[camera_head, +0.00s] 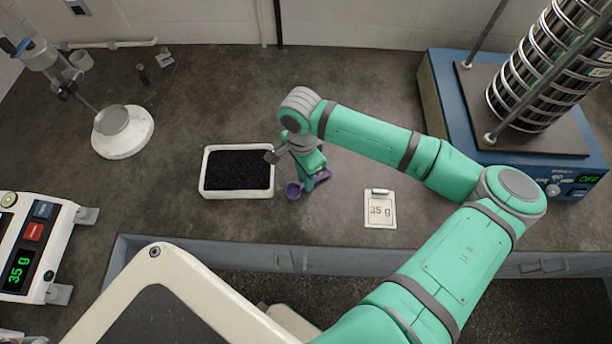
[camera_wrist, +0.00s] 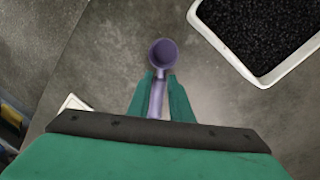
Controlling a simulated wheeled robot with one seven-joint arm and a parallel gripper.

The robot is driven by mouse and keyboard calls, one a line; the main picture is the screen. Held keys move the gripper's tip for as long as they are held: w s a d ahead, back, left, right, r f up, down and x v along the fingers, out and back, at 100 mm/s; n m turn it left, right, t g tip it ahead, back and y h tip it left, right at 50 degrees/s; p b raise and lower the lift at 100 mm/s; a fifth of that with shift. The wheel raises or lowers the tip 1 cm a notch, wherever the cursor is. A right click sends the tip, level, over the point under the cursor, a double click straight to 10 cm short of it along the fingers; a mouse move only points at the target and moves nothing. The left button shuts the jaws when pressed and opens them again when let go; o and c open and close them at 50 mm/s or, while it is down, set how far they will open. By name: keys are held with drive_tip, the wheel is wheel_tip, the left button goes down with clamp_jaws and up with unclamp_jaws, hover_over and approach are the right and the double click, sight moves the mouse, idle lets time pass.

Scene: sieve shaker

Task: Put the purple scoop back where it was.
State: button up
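The purple scoop (camera_head: 293,191) is at the front middle of the bench, just right of the white tray's near corner. My gripper (camera_head: 309,181) is at its handle. In the wrist view the scoop's round cup (camera_wrist: 163,54) points away from me, beyond the fingertips. The handle runs back between the two green fingers of my gripper (camera_wrist: 160,82), which look closed on it. The cup looks empty. I cannot tell whether the scoop touches the bench top.
A white tray of black grains (camera_head: 239,194) lies just left of the scoop. A scale reading 35 g (camera_head: 33,240) stands at left, a sieve shaker (camera_head: 441,105) at back right. A round-based stand (camera_head: 122,142) is at back left.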

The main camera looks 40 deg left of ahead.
drive_tip(key=o, duration=0.4)
drive_tip(key=shift+c, duration=0.2)
drive_tip(key=shift+r, duration=0.1)
wheel_tip(320, 180, up, 10)
drive_tip(key=a, duration=0.1)
drive_tip(key=shift+w+r, duration=0.25)
drive_tip(key=shift+w, duration=0.05)
